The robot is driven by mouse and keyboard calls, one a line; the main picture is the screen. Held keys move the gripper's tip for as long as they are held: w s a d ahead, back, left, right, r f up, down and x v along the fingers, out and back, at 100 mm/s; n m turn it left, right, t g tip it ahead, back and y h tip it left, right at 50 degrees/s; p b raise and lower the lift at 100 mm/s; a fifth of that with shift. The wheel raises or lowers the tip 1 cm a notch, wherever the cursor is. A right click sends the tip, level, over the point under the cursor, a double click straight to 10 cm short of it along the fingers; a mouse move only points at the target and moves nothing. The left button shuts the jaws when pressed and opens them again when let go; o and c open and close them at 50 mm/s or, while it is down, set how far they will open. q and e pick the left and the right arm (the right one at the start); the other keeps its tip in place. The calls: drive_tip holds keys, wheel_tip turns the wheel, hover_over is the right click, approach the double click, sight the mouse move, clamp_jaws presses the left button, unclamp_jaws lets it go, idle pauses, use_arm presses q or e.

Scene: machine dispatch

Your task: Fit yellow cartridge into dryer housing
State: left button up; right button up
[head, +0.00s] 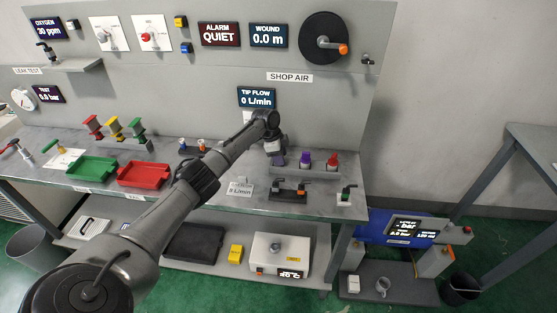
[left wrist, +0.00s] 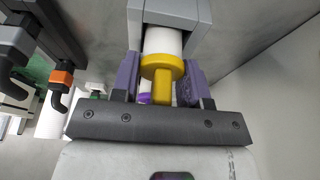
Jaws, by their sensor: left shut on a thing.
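My left gripper (head: 279,160) is over the right part of the workbench in the head view, pointing down. In the left wrist view its two purple fingers (left wrist: 160,88) are shut on the yellow cartridge (left wrist: 162,66), one on each side. The cartridge has a wide yellow collar, a narrower yellow stub and a white body (left wrist: 163,40). The white body lies between the walls of a grey block (left wrist: 165,10), which looks like the dryer housing. How deep it sits is hidden. In the head view the arm and hand hide the cartridge. My right gripper is not in view.
A purple-topped fitting (head: 305,160) and a red-topped fitting (head: 332,161) stand just right of the gripper. A dark valve block (head: 289,189) is in front. Green (head: 92,169) and red (head: 144,175) trays lie left. An orange-collared black hook (left wrist: 61,78) is near the hand.

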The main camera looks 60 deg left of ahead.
use_arm(q)
drive_tip(key=shift+r, duration=0.2)
drive_tip(key=shift+r+p, duration=0.6)
drive_tip(key=shift+p, duration=0.1)
drive_tip(key=shift+r+p, duration=1.8)
drive_tip(key=shift+r, duration=0.1)
drive_tip(key=shift+r+p, duration=0.9)
drive_tip(key=shift+r, duration=0.15)
